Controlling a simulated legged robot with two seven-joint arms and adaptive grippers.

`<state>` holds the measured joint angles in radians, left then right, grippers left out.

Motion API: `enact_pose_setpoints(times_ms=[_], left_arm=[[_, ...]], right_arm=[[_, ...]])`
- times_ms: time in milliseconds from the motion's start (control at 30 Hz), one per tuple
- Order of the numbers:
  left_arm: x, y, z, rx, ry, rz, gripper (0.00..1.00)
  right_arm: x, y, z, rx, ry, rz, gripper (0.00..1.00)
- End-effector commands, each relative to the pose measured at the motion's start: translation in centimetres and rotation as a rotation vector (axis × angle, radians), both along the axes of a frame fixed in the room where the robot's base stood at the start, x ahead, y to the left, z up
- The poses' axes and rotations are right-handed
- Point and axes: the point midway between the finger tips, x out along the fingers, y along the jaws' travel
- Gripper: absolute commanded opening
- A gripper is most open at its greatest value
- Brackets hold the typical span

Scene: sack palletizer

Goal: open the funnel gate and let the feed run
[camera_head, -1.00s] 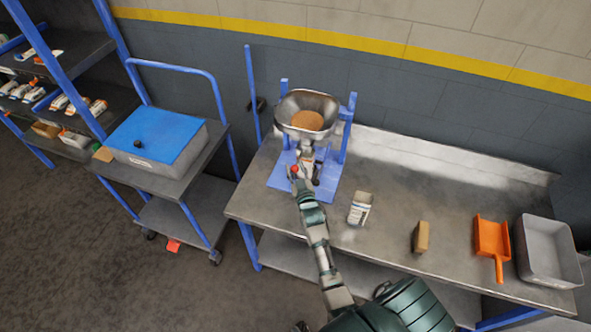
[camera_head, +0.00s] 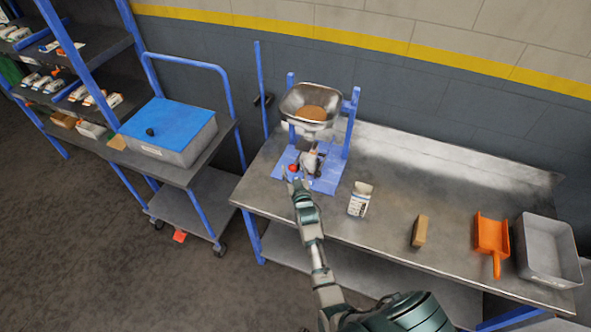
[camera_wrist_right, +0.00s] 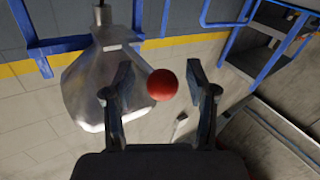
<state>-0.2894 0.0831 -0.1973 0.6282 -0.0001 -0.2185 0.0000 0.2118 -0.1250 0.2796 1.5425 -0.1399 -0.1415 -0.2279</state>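The metal funnel (camera_head: 285,110) stands in a blue frame on the bench, with brown feed (camera_head: 312,113) in its bowl. It fills the left of the right wrist view (camera_wrist_right: 85,85), appearing upside down. A red ball knob (camera_head: 293,168) shows below the funnel, at the end of a thin rod in the wrist view (camera_wrist_right: 162,84). My right gripper (camera_head: 295,179) is at the knob. Its fingers (camera_wrist_right: 160,92) are apart, with visible gaps on both sides of the knob. The gate itself and any falling feed cannot be made out. My left gripper is out of view.
An open carton (camera_head: 360,200), a small brown block (camera_head: 419,231), an orange scoop (camera_head: 490,235) and a grey bin (camera_head: 573,268) sit on the bench (camera_head: 400,180). A cart with a blue-lidded box (camera_head: 168,128) stands left. Bare bench lies behind the carton.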

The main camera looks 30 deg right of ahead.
Motion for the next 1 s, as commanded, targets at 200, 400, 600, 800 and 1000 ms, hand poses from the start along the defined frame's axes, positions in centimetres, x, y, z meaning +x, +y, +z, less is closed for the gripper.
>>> enact_pose_setpoints(times_ms=[200, 400, 600, 800, 1000], left_arm=[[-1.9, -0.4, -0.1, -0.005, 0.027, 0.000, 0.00], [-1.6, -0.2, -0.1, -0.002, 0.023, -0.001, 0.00], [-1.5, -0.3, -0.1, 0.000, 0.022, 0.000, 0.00], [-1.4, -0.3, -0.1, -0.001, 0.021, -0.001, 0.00], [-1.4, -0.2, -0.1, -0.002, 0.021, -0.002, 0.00]], right_arm=[[-0.2, 0.3, 0.2, -0.004, -0.001, -0.002, 0.57], [-2.5, 0.5, -0.1, 0.000, 0.001, -0.002, 0.57], [-6.9, 1.3, -0.4, 0.004, 0.004, -0.001, 0.57], [-10.1, 2.3, -0.5, 0.006, 0.005, 0.001, 0.57], [-11.2, 2.7, -0.3, 0.004, 0.003, 0.000, 0.57]])
